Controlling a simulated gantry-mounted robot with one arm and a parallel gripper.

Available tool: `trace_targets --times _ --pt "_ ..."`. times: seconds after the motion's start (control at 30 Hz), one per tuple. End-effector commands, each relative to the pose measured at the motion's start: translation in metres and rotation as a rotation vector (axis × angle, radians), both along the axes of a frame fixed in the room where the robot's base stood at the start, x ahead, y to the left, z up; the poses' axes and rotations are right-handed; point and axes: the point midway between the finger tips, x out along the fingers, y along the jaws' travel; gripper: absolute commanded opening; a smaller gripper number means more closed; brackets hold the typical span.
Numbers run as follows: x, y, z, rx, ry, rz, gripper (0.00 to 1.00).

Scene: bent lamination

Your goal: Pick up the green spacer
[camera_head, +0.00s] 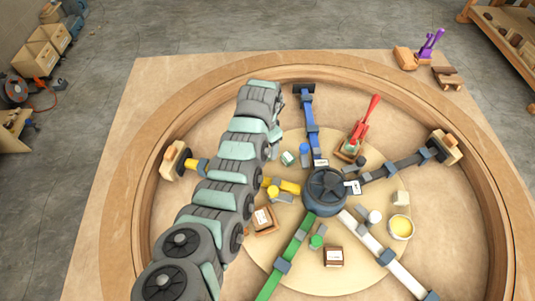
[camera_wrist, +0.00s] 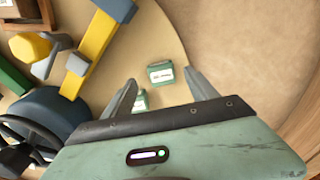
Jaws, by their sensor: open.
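A small pale-green block with a white label (camera_wrist: 161,74), which looks like the green spacer, lies on the light wooden disc in the wrist view. A second green piece with a light label (camera_wrist: 141,102) shows nearer my gripper, partly hidden by the left finger. Nothing is held.
A yellow arm (camera_wrist: 96,44) and the dark hub (camera_wrist: 48,112) lie left of my gripper. A blue arm (camera_head: 311,122), a red toggle clamp (camera_head: 362,127) and a green arm (camera_head: 290,251) stand around the hub.

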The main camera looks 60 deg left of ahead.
Motion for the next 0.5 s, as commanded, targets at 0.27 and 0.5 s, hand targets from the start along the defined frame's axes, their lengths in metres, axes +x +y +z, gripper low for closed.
trace_targets --times 0.27,0.5 --pt "0.001 0.002 -0.028 0.0 0.001 -0.002 0.67" --pt "0.001 0.002 -0.038 0.002 -0.001 0.0 0.67"
